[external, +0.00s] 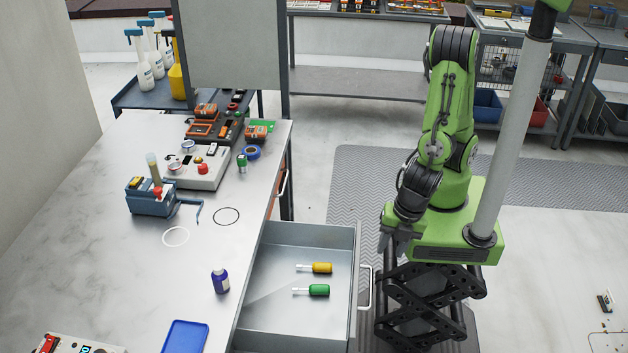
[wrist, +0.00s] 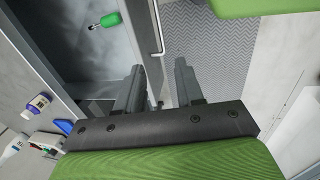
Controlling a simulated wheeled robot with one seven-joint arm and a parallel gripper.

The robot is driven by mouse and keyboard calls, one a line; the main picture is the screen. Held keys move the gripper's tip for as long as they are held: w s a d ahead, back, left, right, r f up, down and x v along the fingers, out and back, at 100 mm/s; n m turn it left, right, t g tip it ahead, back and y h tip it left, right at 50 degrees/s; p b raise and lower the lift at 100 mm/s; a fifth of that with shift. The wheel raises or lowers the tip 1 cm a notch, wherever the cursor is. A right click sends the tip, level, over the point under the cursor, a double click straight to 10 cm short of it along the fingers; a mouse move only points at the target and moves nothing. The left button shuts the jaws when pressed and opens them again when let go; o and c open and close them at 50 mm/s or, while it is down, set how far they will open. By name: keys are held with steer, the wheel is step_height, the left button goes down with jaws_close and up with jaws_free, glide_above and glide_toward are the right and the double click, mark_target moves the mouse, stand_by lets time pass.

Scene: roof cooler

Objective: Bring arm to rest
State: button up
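My green arm (external: 445,120) is folded upright over my base, right of the workbench. My gripper (external: 388,240) points down just right of the open drawer's handle in the external view. In the wrist view, the two fingers of my gripper (wrist: 158,90) stand apart with nothing between them. The handle and floor show beyond the fingers.
An open drawer (external: 290,240) holds a yellow screwdriver (external: 316,268) and a green screwdriver (external: 312,290). Its handle (external: 366,288) is close to my gripper. The workbench (external: 120,265) carries a blue bottle (external: 220,280) and a blue tray (external: 186,337).

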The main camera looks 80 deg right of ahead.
stand_by(0.4)
steer(key=w+d+r+m+t, duration=0.1)
steer(key=w+d+r+m, duration=0.7)
steer(key=d+r, duration=0.4)
steer(key=s+d+r+m+t, duration=0.2)
steer(key=s+d+r+m, duration=0.55)
steer(key=d+m, duration=0.25)
step_height(320, 180, down, 19)
steer(key=w+b, duration=0.1)
steer(key=b, duration=1.9)
steer(key=shift+w+d+f, duration=0.15)
steer(key=shift+d, duration=0.1)
